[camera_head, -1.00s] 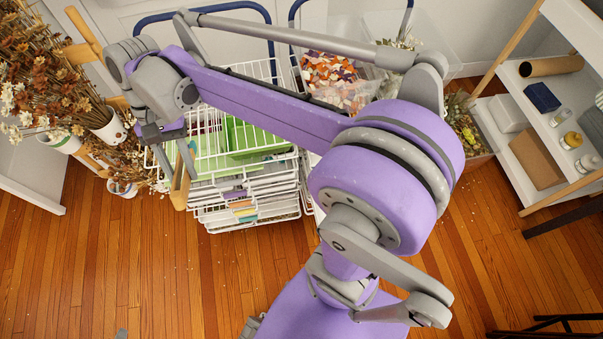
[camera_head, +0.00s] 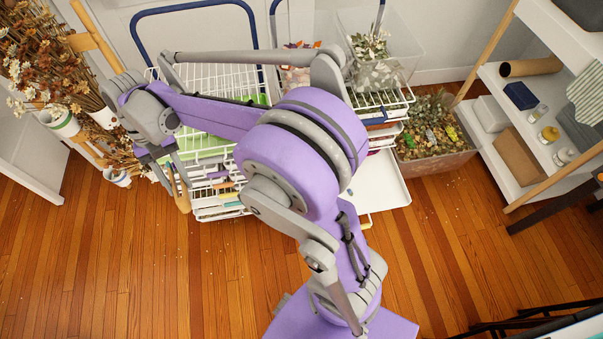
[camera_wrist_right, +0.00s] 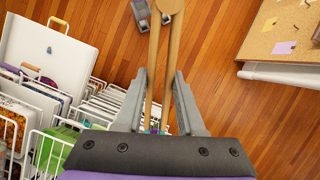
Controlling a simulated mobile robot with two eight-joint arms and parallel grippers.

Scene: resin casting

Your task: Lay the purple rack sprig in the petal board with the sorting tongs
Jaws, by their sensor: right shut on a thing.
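My right gripper (camera_head: 172,170) is over the front left of the white wire rack in the head view. It is shut on the wooden sorting tongs (camera_head: 183,200). In the right wrist view the tongs' two long legs (camera_wrist_right: 153,75) pass between the fingers of my right gripper (camera_wrist_right: 158,80), with a round wooden end at the top edge. Small purple and teal bits show low between the legs; I cannot tell what they are. A cork-faced board (camera_wrist_right: 285,28) with pale purple pieces on it, possibly the petal board, is at the upper right. I cannot pick out the purple sprig. My left gripper is not identifiable.
The wire rack (camera_head: 225,212) holds trays and a green bin (camera_head: 205,146). A white pulled-out drawer (camera_head: 388,190) sits right of my arm. Dried-flower pots (camera_head: 58,122) stand left; a shelf unit (camera_head: 490,150) stands right. The wood floor in front is open.

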